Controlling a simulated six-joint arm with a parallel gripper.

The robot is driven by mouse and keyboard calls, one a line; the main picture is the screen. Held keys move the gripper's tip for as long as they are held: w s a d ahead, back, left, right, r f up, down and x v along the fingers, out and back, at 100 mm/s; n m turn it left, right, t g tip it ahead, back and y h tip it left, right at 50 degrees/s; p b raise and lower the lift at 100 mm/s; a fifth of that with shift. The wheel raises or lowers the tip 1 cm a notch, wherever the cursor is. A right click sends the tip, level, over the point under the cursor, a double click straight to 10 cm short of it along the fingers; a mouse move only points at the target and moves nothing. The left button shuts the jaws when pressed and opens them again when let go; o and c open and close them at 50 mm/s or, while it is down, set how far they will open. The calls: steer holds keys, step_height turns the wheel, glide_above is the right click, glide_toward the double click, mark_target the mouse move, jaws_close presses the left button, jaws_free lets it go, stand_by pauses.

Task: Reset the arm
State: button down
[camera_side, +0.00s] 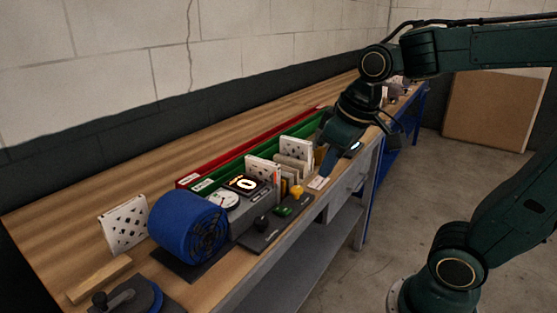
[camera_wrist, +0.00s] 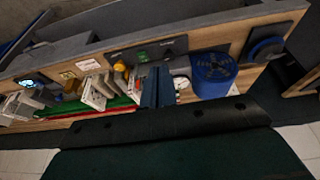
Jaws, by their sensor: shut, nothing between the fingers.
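My arm reaches in from the right in the side view. My gripper (camera_side: 324,176) hangs over the front edge of the bench, pointing down and left, beside the row of white boxes. In the wrist view my gripper (camera_wrist: 158,88) shows as two dark fingers side by side, shut with nothing between them. White boxes with dark spots stand upright on the bench: one (camera_side: 296,150) and another (camera_side: 262,169) near the trays, and one alone (camera_side: 123,224) at the left.
A green tray (camera_side: 225,170) and a red tray (camera_side: 200,174) run along the bench. A display reading 0 (camera_side: 244,184), a dial (camera_side: 228,200), a yellow button (camera_side: 297,191) and a large blue cylinder (camera_side: 188,227) stand near the front. The bench's back strip is clear.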

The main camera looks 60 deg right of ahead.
steer(key=s+a+t, duration=0.1)
steer(key=s, duration=0.6)
steer(key=shift+a+f+t, duration=0.25)
steer(key=shift+a+t, duration=0.05)
steer(key=shift+s, duration=0.1)
stand_by(0.6)
